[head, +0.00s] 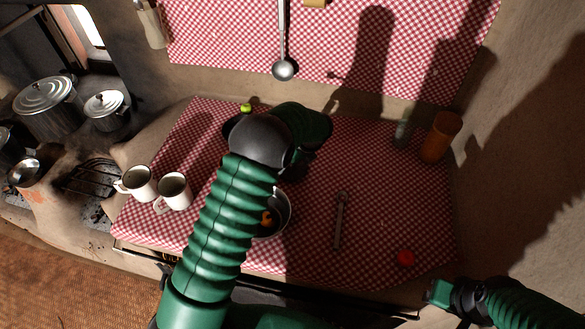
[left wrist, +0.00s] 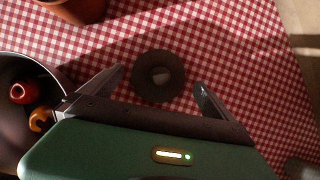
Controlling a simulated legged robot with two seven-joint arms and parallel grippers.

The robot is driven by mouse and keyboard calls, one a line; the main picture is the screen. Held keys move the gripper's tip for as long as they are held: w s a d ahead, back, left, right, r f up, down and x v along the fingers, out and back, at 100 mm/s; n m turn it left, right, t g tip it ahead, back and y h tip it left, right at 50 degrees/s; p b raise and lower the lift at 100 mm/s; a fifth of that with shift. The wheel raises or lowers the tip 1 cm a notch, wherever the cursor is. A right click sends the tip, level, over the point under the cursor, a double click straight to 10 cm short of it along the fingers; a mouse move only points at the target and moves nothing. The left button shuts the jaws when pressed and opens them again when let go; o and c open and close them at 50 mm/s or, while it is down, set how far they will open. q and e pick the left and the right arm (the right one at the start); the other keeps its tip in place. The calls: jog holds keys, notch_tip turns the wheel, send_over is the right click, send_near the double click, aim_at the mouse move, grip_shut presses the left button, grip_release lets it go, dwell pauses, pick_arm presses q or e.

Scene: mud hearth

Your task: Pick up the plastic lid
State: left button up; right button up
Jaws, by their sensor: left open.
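In the left wrist view a dark round disc (left wrist: 149,90) with a paler centre lies on the checked cloth, in shadow. It looks like a lid, but I cannot tell its material. My left gripper (left wrist: 159,77) is open, with one finger on each side of the disc in the picture and nothing held. I cannot tell how high it is above the cloth. In the head view my left arm hides the disc and the fingers. A small red round thing (head: 405,257) lies at the cloth's front right. My right gripper (head: 440,292) is at the lower right; its jaws are unclear.
A metal bowl (head: 283,217) with small red and orange things sits beside my left arm. Two white mugs (head: 173,191) stand left. A spoon (head: 340,220) lies right of the bowl. An orange cup (head: 441,137) stands at the back right.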

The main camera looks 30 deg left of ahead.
pick_arm(q)
jog(key=x, duration=0.3)
jog(key=shift+w+a, duration=0.1)
jog(key=c, duration=1.1)
jog(key=shift+r, duration=0.1)
